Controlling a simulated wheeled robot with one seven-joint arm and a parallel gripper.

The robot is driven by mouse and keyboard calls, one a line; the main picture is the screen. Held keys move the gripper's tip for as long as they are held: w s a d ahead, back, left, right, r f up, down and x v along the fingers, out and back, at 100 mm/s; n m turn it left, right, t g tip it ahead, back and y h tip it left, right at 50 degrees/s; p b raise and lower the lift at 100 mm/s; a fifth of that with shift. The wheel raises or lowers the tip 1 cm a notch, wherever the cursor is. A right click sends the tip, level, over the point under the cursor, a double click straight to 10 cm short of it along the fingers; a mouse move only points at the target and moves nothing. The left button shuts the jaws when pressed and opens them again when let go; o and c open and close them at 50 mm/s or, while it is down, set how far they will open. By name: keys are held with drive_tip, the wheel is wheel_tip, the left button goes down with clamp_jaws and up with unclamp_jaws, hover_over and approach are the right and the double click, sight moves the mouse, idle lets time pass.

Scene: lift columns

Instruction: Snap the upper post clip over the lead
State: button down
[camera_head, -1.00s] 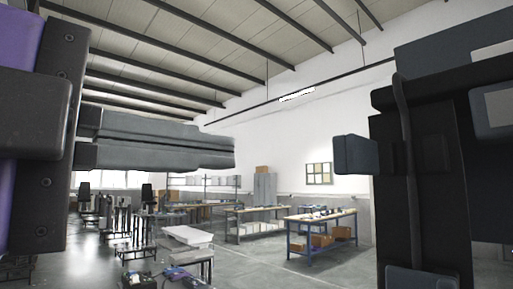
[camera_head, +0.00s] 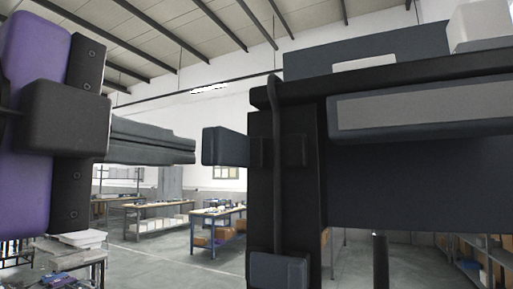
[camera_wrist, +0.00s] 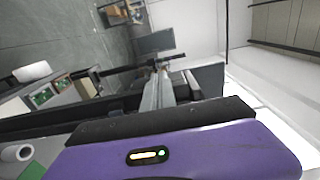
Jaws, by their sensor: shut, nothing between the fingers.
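My gripper (camera_head: 190,149) has a purple body and comes in from the left, its grey fingers shut and empty. In the wrist view the fingers (camera_wrist: 160,92) point away over the purple housing. The upper post clip (camera_head: 225,146) is a dark blue-grey block sticking out left from the black post (camera_head: 312,200). The fingertips end just left of it with a narrow gap in the picture; contact cannot be told. The lead (camera_head: 277,190) is a thin black cable running down the post front. A lower clip (camera_head: 279,270) sits at its bottom. The upper clip does not appear closed over the lead.
A dark panel (camera_head: 410,185) and a grey bar (camera_head: 420,108) extend right from the post under a black top beam (camera_head: 400,80). Workbenches (camera_head: 215,215) and a white-topped table (camera_head: 75,240) stand farther back. Open floor (camera_head: 165,255) lies between them.

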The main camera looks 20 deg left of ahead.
sight(217, 146)
drive_tip(key=shift+w, duration=0.2)
drive_tip(key=shift+d, duration=0.1)
drive_tip(key=shift+s+d+b, duration=0.15)
drive_tip(key=shift+d+b, duration=0.3)
drive_tip(key=shift+d, duration=0.9)
drive_tip(key=shift+s+d+b, duration=0.1)
drive_tip(key=shift+d+b, duration=0.35)
drive_tip(key=shift+d, duration=0.9)
drive_tip(key=shift+s+a, duration=0.15)
drive_tip(key=shift+s, duration=1)
drive_tip(key=shift+s+a, duration=0.1)
drive_tip(key=shift+s, duration=1)
drive_tip(key=shift+s+d+b, duration=0.1)
drive_tip(key=shift+d+b, duration=0.35)
drive_tip(key=shift+d, duration=1.05)
